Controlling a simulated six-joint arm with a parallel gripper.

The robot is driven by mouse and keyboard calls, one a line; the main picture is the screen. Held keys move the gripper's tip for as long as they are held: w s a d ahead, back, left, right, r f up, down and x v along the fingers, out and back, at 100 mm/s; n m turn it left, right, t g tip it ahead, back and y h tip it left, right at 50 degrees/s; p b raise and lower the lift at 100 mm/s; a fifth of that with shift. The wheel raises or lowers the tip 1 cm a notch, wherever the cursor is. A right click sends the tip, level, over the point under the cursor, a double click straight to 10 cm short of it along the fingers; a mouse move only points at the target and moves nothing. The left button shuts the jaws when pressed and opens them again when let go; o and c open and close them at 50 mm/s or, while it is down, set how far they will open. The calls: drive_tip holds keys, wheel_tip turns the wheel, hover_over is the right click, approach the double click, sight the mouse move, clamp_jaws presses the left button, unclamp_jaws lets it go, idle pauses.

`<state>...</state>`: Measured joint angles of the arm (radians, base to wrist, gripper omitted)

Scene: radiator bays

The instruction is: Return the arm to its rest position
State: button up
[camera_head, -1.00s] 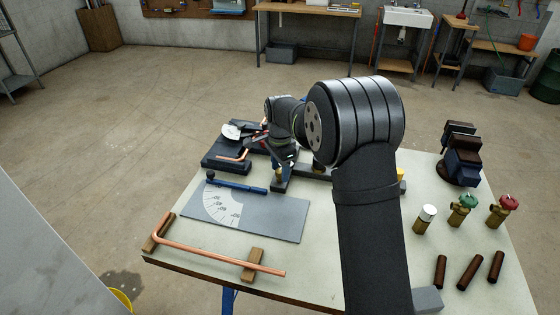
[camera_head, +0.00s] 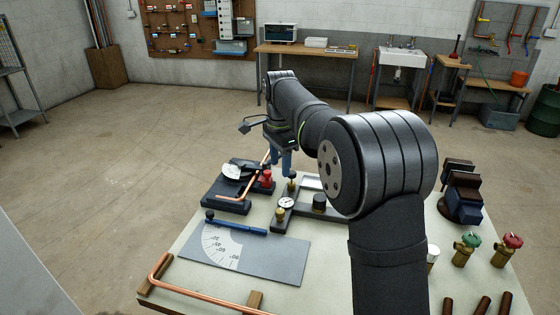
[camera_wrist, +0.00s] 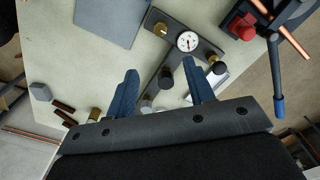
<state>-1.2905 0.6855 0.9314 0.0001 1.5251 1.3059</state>
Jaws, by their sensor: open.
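My gripper (camera_wrist: 163,92) shows in the wrist view with its two blue fingers spread wide apart and nothing between them. In the head view my gripper (camera_head: 281,162) hangs above the far part of the workbench (camera_head: 185,285), over the dark manifold with a round dial gauge (camera_head: 286,202). The gauge also shows in the wrist view (camera_wrist: 187,41), beyond the fingertips. My arm reaches from the near right toward the back and hides part of the bench.
A tube bender (camera_head: 232,186) with a copper pipe stands on the left. A grey angle plate (camera_head: 270,255) and a copper pipe (camera_head: 200,296) lie nearer. A vise (camera_head: 460,190) and valves with green (camera_head: 470,240) and red (camera_head: 512,241) handles are on the right.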

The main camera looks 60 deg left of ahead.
sight(280, 211)
idle(0.7)
wheel_tip(280, 211, down, 17)
drive_tip(key=shift+f, duration=0.15)
idle(0.4)
wheel_tip(280, 211, up, 17)
wheel_tip(280, 211, down, 17)
drive_tip(key=n, duration=0.3)
drive_tip(key=shift+n, duration=0.4)
drive_tip(key=n, duration=0.4)
drive_tip(key=shift+n, duration=0.3)
drive_tip(key=n, duration=0.3)
drive_tip(key=shift+n, duration=2.4)
